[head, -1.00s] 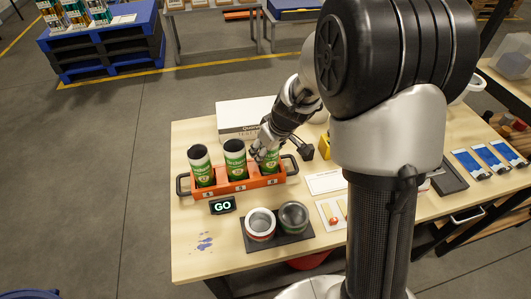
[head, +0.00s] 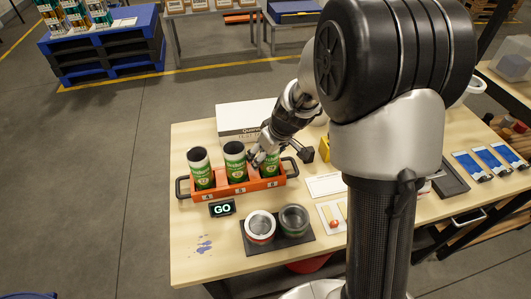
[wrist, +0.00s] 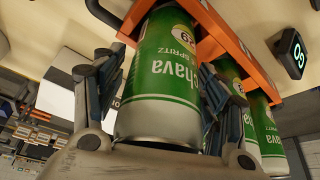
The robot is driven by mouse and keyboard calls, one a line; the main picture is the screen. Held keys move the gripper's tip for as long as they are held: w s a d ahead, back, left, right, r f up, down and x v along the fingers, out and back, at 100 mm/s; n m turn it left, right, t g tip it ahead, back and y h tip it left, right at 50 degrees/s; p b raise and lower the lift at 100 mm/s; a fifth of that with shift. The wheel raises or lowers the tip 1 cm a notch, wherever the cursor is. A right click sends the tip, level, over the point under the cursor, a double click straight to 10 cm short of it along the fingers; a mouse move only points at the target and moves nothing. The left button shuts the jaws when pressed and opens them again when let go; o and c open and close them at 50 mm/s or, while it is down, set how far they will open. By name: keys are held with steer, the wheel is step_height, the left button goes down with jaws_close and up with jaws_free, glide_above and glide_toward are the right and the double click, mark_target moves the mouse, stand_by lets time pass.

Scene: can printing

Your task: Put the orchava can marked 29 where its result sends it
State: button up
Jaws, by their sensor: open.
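Three green-and-white orchava cans stand upright in an orange rack (head: 238,187): a left can (head: 202,170), a middle can (head: 235,163) and a right can (head: 272,162). My gripper (head: 260,157) is at the right can and partly hides it. In the wrist view this can (wrist: 160,85) appears upside down, and its round mark looks like 29. My gripper (wrist: 158,95) is open, with one finger on each side of the can. Whether the fingers touch it is unclear. The other cans show behind the right finger.
A black GO display (head: 222,207) stands before the rack. Two open round containers, one red-and-white (head: 260,227) and one grey-green (head: 294,219), sit on a dark mat (head: 279,243). A white box (head: 240,117) stands behind. The table's front left is clear apart from blue stains.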

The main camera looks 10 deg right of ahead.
steer(key=shift+r+p, duration=0.25)
steer(key=shift+p, duration=0.1)
steer(key=p+v, duration=0.3)
steer(key=v, duration=0.8)
steer(key=shift+s+r, duration=0.15)
steer(key=shift+r, duration=0.1)
steer(key=s+a+r+m, duration=0.2)
steer(key=s+r, duration=0.7)
steer(key=s, duration=0.4)
steer(key=s+d+r+m+h, duration=0.1)
steer(key=s+m+h, duration=0.1)
steer(key=s, duration=1)
steer(key=shift+s+m+t, duration=0.2)
steer(key=shift+m+t, duration=0.1)
steer(key=shift+m, duration=0.4)
